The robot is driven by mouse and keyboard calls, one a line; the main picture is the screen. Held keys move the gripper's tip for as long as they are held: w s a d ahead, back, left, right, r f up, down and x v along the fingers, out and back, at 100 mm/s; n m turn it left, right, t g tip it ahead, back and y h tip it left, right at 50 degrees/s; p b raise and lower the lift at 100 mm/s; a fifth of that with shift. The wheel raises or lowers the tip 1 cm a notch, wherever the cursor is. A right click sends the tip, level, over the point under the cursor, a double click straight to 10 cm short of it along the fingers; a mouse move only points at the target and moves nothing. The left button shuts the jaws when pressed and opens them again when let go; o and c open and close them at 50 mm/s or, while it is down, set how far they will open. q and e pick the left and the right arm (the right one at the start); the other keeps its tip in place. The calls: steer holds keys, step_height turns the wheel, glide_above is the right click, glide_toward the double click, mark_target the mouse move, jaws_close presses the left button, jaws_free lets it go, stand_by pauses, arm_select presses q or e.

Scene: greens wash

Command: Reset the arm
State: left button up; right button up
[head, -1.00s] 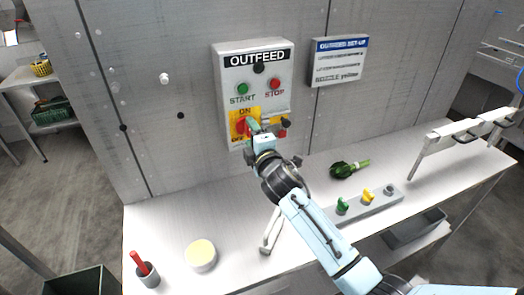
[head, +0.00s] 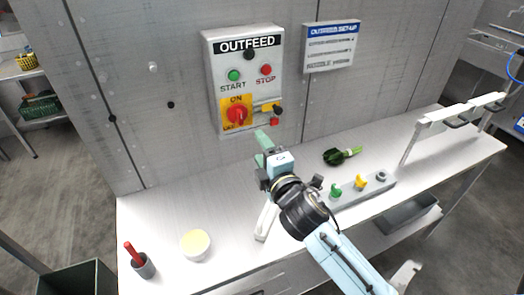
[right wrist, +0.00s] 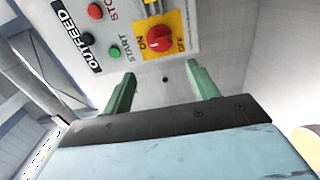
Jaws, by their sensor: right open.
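My right arm reaches in from the lower right in the head view. Its gripper (head: 264,142) is in front of and a little below the OUTFEED control box (head: 246,64) on the wall. In the right wrist view its two green fingers (right wrist: 163,92) are apart with nothing between them. The red rotary switch (head: 237,115) on its yellow plate, marked ON and OFF, is clear of the fingers, and it also shows in the right wrist view (right wrist: 159,38). A green START button (head: 234,75) and a red STOP button (head: 266,69) sit above it. My left gripper is not in view.
The white bench (head: 165,215) holds a white tub (head: 195,245), a grey cup with a red handle (head: 143,265), a dark green item (head: 341,156) and a grey block with coloured knobs (head: 359,188). A white rail stand (head: 440,122) is at the right.

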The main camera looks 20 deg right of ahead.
steer(key=s+d+f+m+g+h, duration=0.2)
steer(key=s+d+f+m+g, duration=0.2)
steer(key=s+f+m+g, duration=0.5)
steer(key=s+f+m+g+y, duration=0.1)
steer(key=s+f+m+g, duration=0.25)
steer(key=s, duration=0.65)
steer(key=s+f+m+g+y, duration=0.1)
steer(key=s+f+m+g, duration=0.2)
steer(key=s, duration=0.7)
steer(key=s+f+b+x, duration=0.1)
steer(key=s+b+x, duration=0.15)
steer(key=x, duration=1.15)
steer(key=s+b+x, duration=0.2)
steer(key=s+x, duration=0.1)
steer(key=x, duration=1)
steer(key=s+d+f+g+b, duration=0.1)
steer(key=s+d+f+b, duration=0.2)
steer(key=s+f, duration=1.4)
step_height(320, 180, down, 4)
steer(key=shift+s+d+f+h+b, duration=0.2)
steer(key=shift+s+h+b, duration=0.15)
steer(key=shift+b, duration=0.35)
